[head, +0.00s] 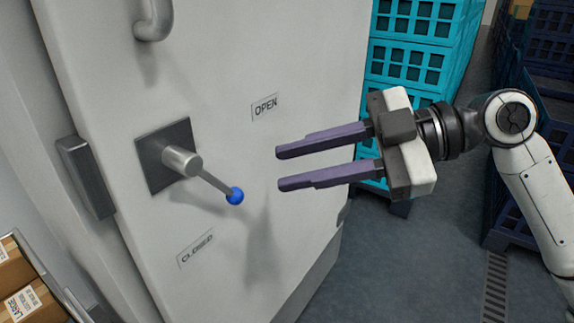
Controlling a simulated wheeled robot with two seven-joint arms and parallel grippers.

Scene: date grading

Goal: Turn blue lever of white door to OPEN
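The white door (255,60) fills the left and middle of the head view. Its lever (218,184) is a grey rod on a round hub with a dark square plate, ending in a blue ball (235,196). The rod points right and downward, between the OPEN label (265,107) above and the CLOSED label (196,248) below. My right gripper (279,168) is open and empty, its two purple fingers pointing left, to the right of the blue ball and apart from it. My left gripper is not in view.
A curved grey handle (152,22) is on the door's upper part. Turquoise crates (412,60) stand behind my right gripper, dark blue crates (545,60) at the far right. Cardboard boxes (25,295) sit at the lower left.

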